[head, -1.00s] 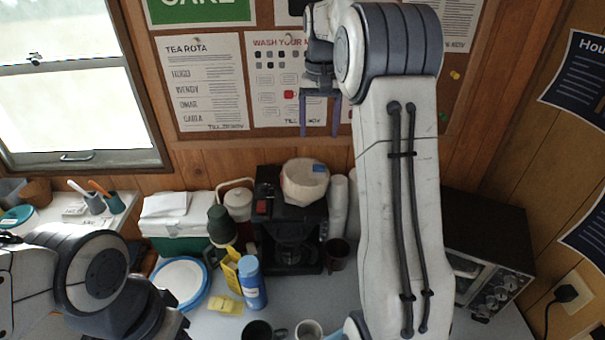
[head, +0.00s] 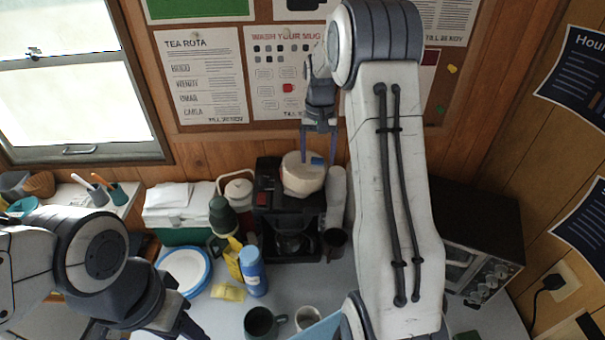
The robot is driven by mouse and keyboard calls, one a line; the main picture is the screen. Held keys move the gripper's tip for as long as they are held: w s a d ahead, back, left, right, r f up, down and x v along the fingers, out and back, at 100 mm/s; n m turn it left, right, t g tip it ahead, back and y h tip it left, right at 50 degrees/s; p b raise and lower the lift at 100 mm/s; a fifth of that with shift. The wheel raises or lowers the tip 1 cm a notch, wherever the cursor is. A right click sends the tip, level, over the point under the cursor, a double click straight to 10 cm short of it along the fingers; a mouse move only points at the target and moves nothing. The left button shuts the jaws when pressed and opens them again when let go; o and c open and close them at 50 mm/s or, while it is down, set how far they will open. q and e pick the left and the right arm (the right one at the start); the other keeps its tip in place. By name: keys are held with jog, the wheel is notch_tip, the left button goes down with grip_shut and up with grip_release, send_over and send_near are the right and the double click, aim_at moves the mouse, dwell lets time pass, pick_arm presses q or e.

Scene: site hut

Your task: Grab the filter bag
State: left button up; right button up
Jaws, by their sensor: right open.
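The filter bag (head: 300,180), a round cream-white bundle with a blue label, sits on top of the black coffee maker (head: 268,205). My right gripper (head: 318,158) is open and points down, its two purple fingers at the bag's upper right edge. The bag's blue label shows between the fingertips; I cannot tell if they touch it. My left gripper (head: 190,325) is low at the left, mostly hidden behind its own wrist, far from the bag.
Paper cups (head: 336,198) stand close to the right of the coffee maker. A black oven (head: 480,235) is at right.

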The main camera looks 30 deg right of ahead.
grip_shut()
jog(key=shift+r, duration=0.15)
